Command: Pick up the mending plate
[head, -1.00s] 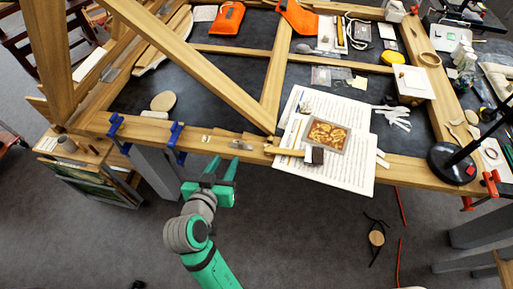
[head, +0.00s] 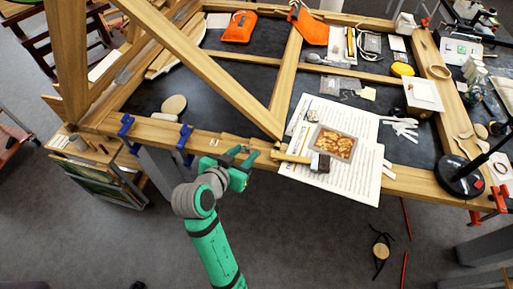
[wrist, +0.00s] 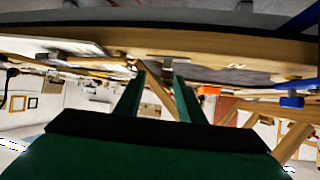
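I cannot identify the mending plate with certainty. A small pale plate-like piece with dark marks (head: 214,142) lies flat on the front wooden rail (head: 160,131), left of my gripper, and may be it. My gripper (head: 241,160) is at the rail's front edge, left of the papers, and covers part of the rail. In the wrist view its two green fingers (wrist: 157,92) are apart with nothing between them. That view looks low along the rail, where a small greyish piece (wrist: 175,61) shows, too small to name.
Blue clamps (head: 185,138) grip the rail to the left. A diagonal beam (head: 215,78) rises above the frame. Printed sheets (head: 345,185) with a gilt fragment (head: 333,144) and a dark-headed brush or tool (head: 319,162) lie to the right. A black lamp base (head: 460,177) stands farther right.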

